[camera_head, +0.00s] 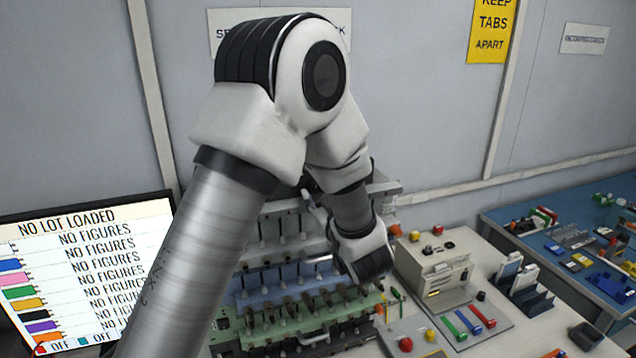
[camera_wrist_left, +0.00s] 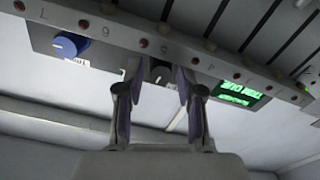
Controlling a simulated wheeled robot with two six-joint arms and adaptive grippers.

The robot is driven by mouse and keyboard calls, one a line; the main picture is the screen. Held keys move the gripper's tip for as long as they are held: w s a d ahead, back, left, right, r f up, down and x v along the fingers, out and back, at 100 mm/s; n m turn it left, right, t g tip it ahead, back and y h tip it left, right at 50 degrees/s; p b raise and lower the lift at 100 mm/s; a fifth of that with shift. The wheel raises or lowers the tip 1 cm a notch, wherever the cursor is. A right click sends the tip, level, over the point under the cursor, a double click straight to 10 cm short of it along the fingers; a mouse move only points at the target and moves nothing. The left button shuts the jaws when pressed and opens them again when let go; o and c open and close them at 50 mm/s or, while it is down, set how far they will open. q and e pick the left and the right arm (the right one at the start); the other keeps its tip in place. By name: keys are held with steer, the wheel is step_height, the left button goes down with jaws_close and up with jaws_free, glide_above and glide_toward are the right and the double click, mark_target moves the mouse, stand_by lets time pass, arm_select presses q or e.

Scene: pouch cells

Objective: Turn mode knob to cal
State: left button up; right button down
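In the left wrist view, my left gripper (camera_wrist_left: 157,88) has its two fingers apart, one on each side of a dark knob (camera_wrist_left: 160,72) on the underside panel of a pale machine. A gap seems to show beside the knob, and contact cannot be made out. The knob's pointer and markings are mostly hidden. A blue knob (camera_wrist_left: 68,45) with a small white label sits farther left on the same panel. A lit green display (camera_wrist_left: 238,93) is to the right, its text inverted. In the head view, my arm covers the left gripper and the knobs. My right gripper is not in view.
In the head view, a rack with green (camera_head: 300,335) and blue rows stands beneath my arm. A beige box (camera_head: 436,266) and coloured bars sit to its right. A monitor (camera_head: 85,270) reads "NO LOT LOADED". A blue table (camera_head: 590,285) is far right.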

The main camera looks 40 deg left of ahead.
arm_select(q)
steer(key=shift+w+a, duration=0.25)
steer(key=shift+a, duration=0.15)
steer(key=shift+s+d+r, duration=0.1)
steer(key=shift+s+r, duration=0.1)
steer(key=shift+s, duration=0.15)
steer(key=shift+c, duration=0.3)
steer(key=shift+w, duration=0.1)
jaws_close()
steer(key=shift+m+p, duration=0.3)
steer(key=shift+m, duration=0.1)
steer(key=shift+m+p, duration=0.75)
steer(key=shift+m, duration=0.45)
steer(key=shift+f+m+p, duration=0.15)
steer(key=shift+m+p, duration=0.15)
steer(key=shift+m, duration=1.2)
